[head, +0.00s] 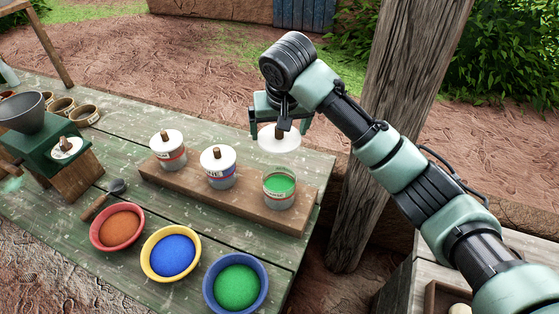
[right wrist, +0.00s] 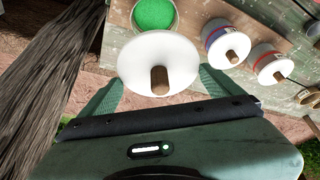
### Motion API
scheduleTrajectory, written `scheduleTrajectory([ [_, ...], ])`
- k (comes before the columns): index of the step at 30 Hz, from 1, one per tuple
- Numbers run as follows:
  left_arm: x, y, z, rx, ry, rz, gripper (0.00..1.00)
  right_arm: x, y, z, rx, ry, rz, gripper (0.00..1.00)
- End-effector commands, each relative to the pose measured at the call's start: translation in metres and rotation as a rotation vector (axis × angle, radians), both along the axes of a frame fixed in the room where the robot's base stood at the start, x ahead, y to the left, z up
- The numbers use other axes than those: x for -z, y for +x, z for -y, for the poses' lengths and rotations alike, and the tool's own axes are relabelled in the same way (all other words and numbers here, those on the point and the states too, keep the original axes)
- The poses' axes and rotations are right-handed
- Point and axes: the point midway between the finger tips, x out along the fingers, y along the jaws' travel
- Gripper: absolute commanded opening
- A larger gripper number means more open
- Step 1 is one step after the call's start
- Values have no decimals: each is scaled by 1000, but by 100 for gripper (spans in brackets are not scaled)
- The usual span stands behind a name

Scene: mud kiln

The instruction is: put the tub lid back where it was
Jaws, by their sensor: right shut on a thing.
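My right gripper (head: 280,122) is shut on a round white tub lid (head: 287,142) with a brown wooden knob. The lid is held in the air above and behind the open tub of green powder (head: 279,194), apart from it. In the right wrist view the lid (right wrist: 140,62) sits between the fingers, with the green tub (right wrist: 154,14) just beyond it, partly hidden by the lid. The open tub stands upright at the right end of a wooden board (head: 245,203). My left gripper is not in view.
Two lidded tubs, one red-banded (head: 168,155) and one blue-banded (head: 218,172), stand on the same board. Red (head: 97,236), yellow (head: 149,266) and blue (head: 209,290) rimmed bowls of powder sit in front. A wooden post (head: 385,110) rises right of the table.

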Motion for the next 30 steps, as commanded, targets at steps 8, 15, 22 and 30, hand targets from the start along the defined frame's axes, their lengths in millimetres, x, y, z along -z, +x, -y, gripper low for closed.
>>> scheduleTrajectory([
  [8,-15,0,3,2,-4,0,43,61,-1,1,0,-1,-2,49],
  [15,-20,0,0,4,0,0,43,85,-1,1,2,-2,-2,49],
  [22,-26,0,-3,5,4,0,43,113,-1,0,-1,0,0,49],
  [30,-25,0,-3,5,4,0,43,116,0,0,-1,0,2,49],
])
